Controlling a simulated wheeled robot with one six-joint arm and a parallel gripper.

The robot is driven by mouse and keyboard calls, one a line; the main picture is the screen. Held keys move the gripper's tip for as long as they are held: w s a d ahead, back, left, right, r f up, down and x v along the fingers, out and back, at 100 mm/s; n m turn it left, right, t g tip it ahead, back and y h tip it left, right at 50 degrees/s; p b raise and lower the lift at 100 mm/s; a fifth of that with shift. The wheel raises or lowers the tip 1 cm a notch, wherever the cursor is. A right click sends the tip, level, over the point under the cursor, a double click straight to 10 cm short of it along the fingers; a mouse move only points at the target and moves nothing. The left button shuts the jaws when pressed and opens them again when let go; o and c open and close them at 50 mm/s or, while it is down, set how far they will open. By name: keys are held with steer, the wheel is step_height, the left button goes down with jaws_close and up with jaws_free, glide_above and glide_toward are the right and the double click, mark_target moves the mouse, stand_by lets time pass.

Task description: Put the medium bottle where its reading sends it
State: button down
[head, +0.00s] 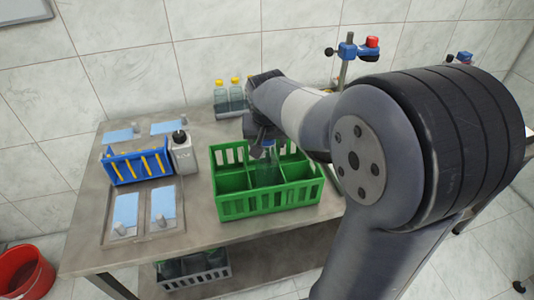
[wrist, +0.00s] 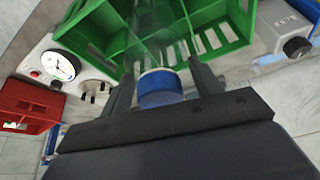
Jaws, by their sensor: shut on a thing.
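My gripper (wrist: 163,82) is shut on a clear bottle with a blue cap (wrist: 160,88), one finger on each side of the cap. The bottle's transparent body (wrist: 152,45) points away from the wrist camera, toward the green crate. In the head view my gripper (head: 262,142) is over the green crate (head: 270,205), and the see-through bottle (head: 268,168) shows below it, at or inside a middle compartment. I cannot tell whether it touches the crate floor. A white box with a round dial (wrist: 62,66) shows in the wrist view; its reading is too small to make out.
A blue rack (head: 128,172) with yellow strips and a grey dispenser (head: 184,155) stand left of the crate. Yellow-capped bottles (head: 221,99) stand behind it. A red crate (wrist: 28,103) shows in the wrist view. A clamp stand (head: 346,68) is at the back right.

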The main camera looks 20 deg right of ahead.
steer(key=shift+f, duration=2.25)
steer(key=shift+c, duration=2)
jaws_free()
steer(key=shift+r, duration=0.2)
steer(key=v, duration=1.2)
steer(key=shift+f, duration=0.1)
